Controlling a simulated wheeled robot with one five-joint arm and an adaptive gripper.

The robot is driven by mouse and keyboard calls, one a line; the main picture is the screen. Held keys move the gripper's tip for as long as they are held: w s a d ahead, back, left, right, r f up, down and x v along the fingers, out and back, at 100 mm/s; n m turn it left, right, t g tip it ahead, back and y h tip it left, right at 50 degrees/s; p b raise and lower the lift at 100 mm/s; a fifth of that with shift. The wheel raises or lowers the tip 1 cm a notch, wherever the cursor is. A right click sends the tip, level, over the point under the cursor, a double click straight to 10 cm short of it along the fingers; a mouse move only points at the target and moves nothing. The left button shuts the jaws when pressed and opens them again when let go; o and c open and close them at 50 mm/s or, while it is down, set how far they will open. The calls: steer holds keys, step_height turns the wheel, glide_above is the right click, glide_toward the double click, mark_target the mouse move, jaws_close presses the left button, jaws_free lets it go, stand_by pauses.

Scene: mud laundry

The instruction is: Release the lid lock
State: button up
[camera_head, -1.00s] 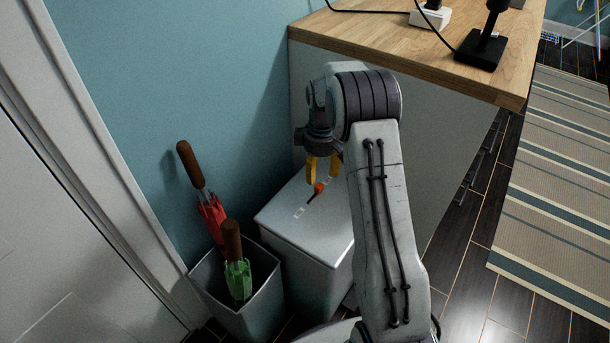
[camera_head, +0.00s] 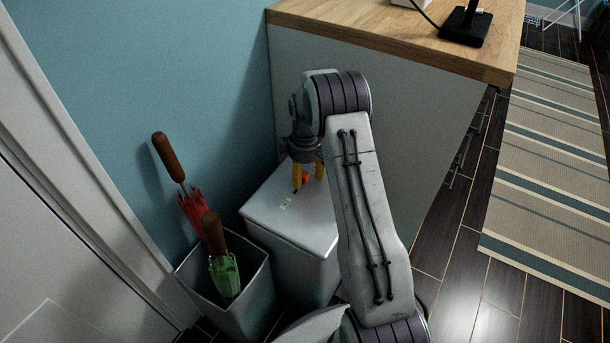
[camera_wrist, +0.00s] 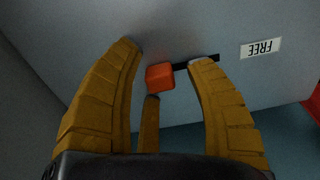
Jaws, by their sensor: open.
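A small orange-red knob (camera_head: 306,177) sits on the lid of a pale grey bin (camera_head: 300,220). In the wrist view the knob (camera_wrist: 160,77) has a dark bar beside it, running right towards a white label (camera_wrist: 263,48) that reads FREE upside down; part of the bar is behind a finger. My gripper (camera_head: 308,177) points down at the lid with its yellow fingers open. In the wrist view the knob lies between the spread fingers of my gripper (camera_wrist: 168,56), with visible gaps to them. Whether any finger touches the lid cannot be told.
A grey stand (camera_head: 240,295) with a red umbrella (camera_head: 196,214) and a green umbrella (camera_head: 225,272) is just left of the bin. A wood-topped counter (camera_head: 390,45) rises behind and right. A striped rug (camera_head: 550,160) lies on the dark floor at right.

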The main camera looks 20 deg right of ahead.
jaws_close()
stand_by(0.6)
